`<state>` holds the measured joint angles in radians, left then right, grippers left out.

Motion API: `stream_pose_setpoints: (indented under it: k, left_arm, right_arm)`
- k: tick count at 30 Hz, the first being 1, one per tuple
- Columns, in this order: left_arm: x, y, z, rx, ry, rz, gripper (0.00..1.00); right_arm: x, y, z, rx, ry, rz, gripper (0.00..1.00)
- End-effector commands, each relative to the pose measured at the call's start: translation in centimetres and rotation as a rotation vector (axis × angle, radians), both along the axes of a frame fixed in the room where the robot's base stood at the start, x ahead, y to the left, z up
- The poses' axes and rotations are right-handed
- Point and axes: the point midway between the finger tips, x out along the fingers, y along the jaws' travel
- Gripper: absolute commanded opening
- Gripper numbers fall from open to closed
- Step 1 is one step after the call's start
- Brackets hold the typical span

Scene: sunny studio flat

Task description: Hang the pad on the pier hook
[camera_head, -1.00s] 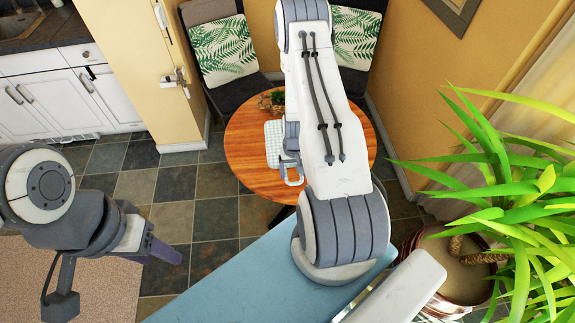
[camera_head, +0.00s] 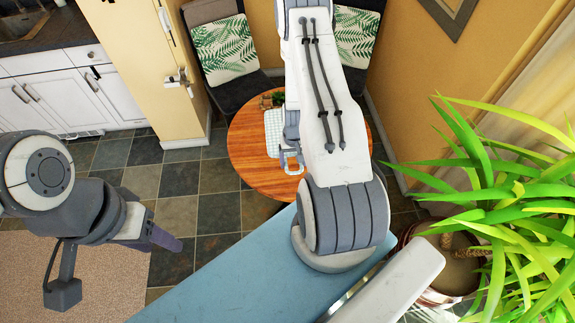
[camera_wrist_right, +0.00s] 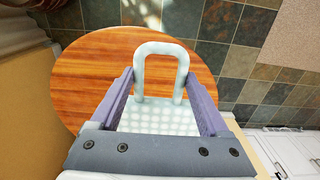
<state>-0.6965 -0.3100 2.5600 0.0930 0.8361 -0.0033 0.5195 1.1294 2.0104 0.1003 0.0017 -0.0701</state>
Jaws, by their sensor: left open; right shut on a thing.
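The pad is a pale, checked pad (camera_head: 273,130) with a light loop, seen over the round table in the head view. In the right wrist view the dotted pad (camera_wrist_right: 160,118) lies between the fingers, and its loop (camera_wrist_right: 160,49) stands out beyond them. My right gripper (camera_wrist_right: 160,85) is shut on the pad; my arm hides part of it in the head view. A metal hook (camera_head: 176,79) sits on the yellow pier (camera_head: 150,60), left of the pad and apart from it. My left gripper (camera_head: 163,240) is open and empty over the floor at lower left.
The round wooden table (camera_head: 262,178) stands below the pad. Two dark chairs with leaf-print cushions (camera_head: 225,48) are behind it. A large plant (camera_head: 500,200) fills the right side. A blue surface (camera_head: 225,275) lies in front. Tiled floor (camera_head: 215,210) is open before the pier.

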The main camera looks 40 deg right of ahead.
Motion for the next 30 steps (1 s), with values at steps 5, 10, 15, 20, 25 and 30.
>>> stream_pose_setpoints:
  k: [5, 10, 15, 20, 25, 30]
  left_arm:
    - [0.0, 0.0, 1.5, 0.0, 0.0, 0.001, 0.5]
    - [0.0, 0.0, 2.6, 0.001, 0.001, 0.001, 0.5]
    - [0.0, 0.0, 2.2, 0.001, 0.001, 0.001, 0.5]
    - [0.0, 0.0, 2.2, 0.001, 0.001, 0.001, 0.5]
    - [0.0, 0.0, 2.2, 0.001, 0.001, 0.001, 0.5]
    - [0.0, 0.0, 2.2, 0.001, 0.001, 0.001, 0.5]
  right_arm:
    - [0.1, 0.0, 1.8, -0.001, -0.001, -0.001, 0.04]
    - [0.0, 0.0, 3.2, 0.0, -0.001, -0.001, 0.04]
    - [0.1, -0.1, 4.2, -0.001, -0.003, 0.0, 0.04]
    - [0.0, 0.0, 5.3, 0.0, -0.001, 0.0, 0.04]
    - [0.0, 0.0, 5.7, -0.001, -0.001, 0.0, 0.04]
    - [0.0, 0.0, 5.7, -0.001, -0.001, 0.0, 0.04]
